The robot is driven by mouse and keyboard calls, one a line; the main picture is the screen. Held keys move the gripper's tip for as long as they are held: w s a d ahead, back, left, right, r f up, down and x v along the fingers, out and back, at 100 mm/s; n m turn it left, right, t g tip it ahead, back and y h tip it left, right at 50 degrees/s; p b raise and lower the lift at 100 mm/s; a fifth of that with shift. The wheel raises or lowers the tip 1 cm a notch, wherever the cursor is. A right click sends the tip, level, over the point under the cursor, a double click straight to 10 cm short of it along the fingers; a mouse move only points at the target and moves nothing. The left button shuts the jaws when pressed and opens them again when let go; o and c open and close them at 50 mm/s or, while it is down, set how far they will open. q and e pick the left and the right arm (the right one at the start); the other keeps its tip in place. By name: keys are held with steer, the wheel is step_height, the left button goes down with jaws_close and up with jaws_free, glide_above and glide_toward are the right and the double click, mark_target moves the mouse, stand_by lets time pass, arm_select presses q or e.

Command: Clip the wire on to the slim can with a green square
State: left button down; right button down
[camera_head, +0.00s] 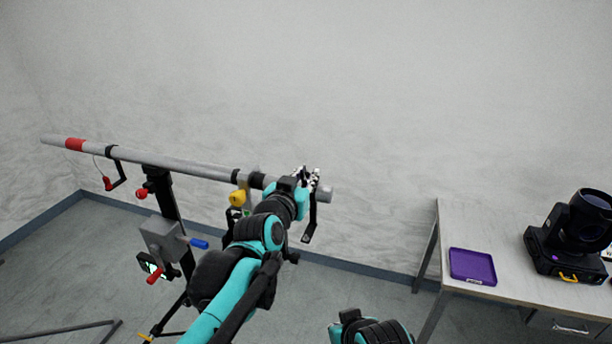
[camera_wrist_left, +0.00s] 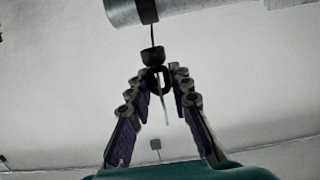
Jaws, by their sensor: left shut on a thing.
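My left gripper (camera_head: 308,180) is at the right end of the grey bar (camera_head: 190,168). In the left wrist view its fingertips (camera_wrist_left: 166,78) are closed around a black clip (camera_wrist_left: 155,56) with a ring below. A thin dark wire (camera_wrist_left: 152,34) runs from the clip up to a black band on the bar. I cannot make out a slim can with a green square. A small green patch (camera_head: 247,212) shows beside my left arm, partly hidden by it. My right gripper's fingers are not in view.
A black hook (camera_head: 311,222) hangs near the bar's right end. A stand with a grey box (camera_head: 160,236) and a blue handle holds the bar. At right, a table (camera_head: 520,288) bears a purple tray (camera_head: 472,252) and a black moving-head light (camera_head: 575,235).

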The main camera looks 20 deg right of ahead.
arm_select(q)
steer(key=shift+f+b, duration=4.55)
steer(key=shift+f, duration=2.25)
steer(key=shift+w+a+f, duration=0.1)
steer(key=shift+w+a, duration=1.05)
steer(key=shift+a, duration=0.5)
steer(key=shift+w+a+f, duration=0.1)
steer(key=shift+w+a, duration=1)
steer(key=shift+a, duration=0.6)
steer(key=shift+w+a+f, duration=0.1)
steer(key=shift+w+a, duration=1.05)
steer(key=shift+a, duration=0.5)
